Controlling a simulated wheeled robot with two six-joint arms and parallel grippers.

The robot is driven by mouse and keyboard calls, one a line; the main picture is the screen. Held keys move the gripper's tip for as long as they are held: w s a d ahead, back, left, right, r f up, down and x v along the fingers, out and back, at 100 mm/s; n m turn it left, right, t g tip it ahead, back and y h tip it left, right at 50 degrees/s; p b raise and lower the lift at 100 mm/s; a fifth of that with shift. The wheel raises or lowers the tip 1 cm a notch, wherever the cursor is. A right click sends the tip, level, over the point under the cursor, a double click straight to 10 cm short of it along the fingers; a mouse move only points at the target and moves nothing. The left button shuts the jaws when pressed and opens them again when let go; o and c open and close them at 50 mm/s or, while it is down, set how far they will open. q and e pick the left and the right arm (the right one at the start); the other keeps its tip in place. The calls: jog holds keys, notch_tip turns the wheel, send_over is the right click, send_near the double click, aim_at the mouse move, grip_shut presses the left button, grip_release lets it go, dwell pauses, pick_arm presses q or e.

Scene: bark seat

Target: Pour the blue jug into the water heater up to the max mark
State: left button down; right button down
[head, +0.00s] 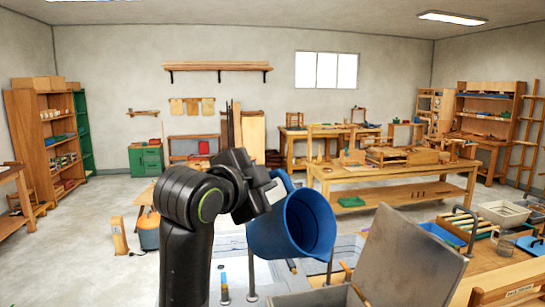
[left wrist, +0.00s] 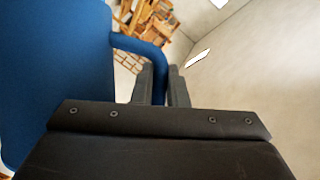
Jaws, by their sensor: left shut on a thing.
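The blue jug (head: 275,228) is in the middle of the head view, held up and tilted, its open mouth facing right and towards me. No water shows inside the mouth. My left gripper (head: 274,190) is shut on the jug's handle. In the left wrist view the fingers (left wrist: 160,88) close around the blue handle (left wrist: 150,48), with the jug's wall (left wrist: 55,70) at left. A grey metal box with a raised lid (head: 408,258), which may be the water heater, stands below and right of the jug. Its inside and any max mark are hidden. My right gripper is not in view.
A wooden bench (head: 515,270) at right carries a grey-white tray (head: 503,213), clamps and a blue bin. A long wooden workbench (head: 400,185) stands further back. The raised lid is close to the jug's right. Open floor (head: 100,265) lies at left.

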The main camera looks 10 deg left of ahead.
pick_arm(q)
jog(key=f+n+g+h+p, duration=0.1)
jog(key=f+n+p, duration=0.1)
jog(key=f, duration=0.2)
jog(key=w+a+f+n+g+p, duration=0.1)
jog(key=f+n+p, duration=0.2)
jog(key=f, duration=0.1)
jog(key=a+f+n+g+h+p, duration=0.1)
jog(key=f+n+g+p, duration=0.1)
jog(key=f, duration=0.2)
jog(key=shift+w+f+n+h+p, duration=0.3)
jog(key=shift+w+n, duration=0.1)
